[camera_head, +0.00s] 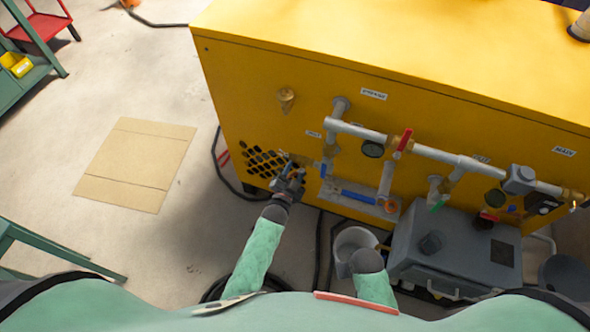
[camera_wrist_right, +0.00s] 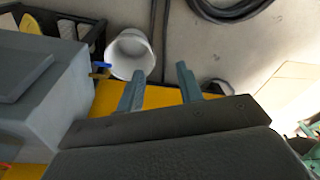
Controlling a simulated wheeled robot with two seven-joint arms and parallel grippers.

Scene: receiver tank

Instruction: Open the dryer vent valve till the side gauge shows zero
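A yellow cabinet (camera_head: 250,100) carries grey piping with several valves and gauges. A blue lever (camera_head: 322,168) sits on the pipe's left end and a longer blue lever (camera_head: 358,197) on the lower pipe. A red lever (camera_head: 404,140) stands up at the middle. A dark round gauge (camera_head: 373,149) sits under the upper pipe; its reading is too small to tell. I cannot tell which valve is the dryer vent. My left gripper (camera_head: 294,178) is close to the pipe's left end; its fingers are too small to read. My right gripper (camera_wrist_right: 160,87) is open, apparently empty.
A white bucket (camera_head: 352,240) stands below the pipes and also shows in the right wrist view (camera_wrist_right: 131,55). A grey box (camera_head: 455,245) stands right of it. Cardboard (camera_head: 135,165) lies on the floor at left. Dark hose (camera_head: 230,175) runs beside the cabinet.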

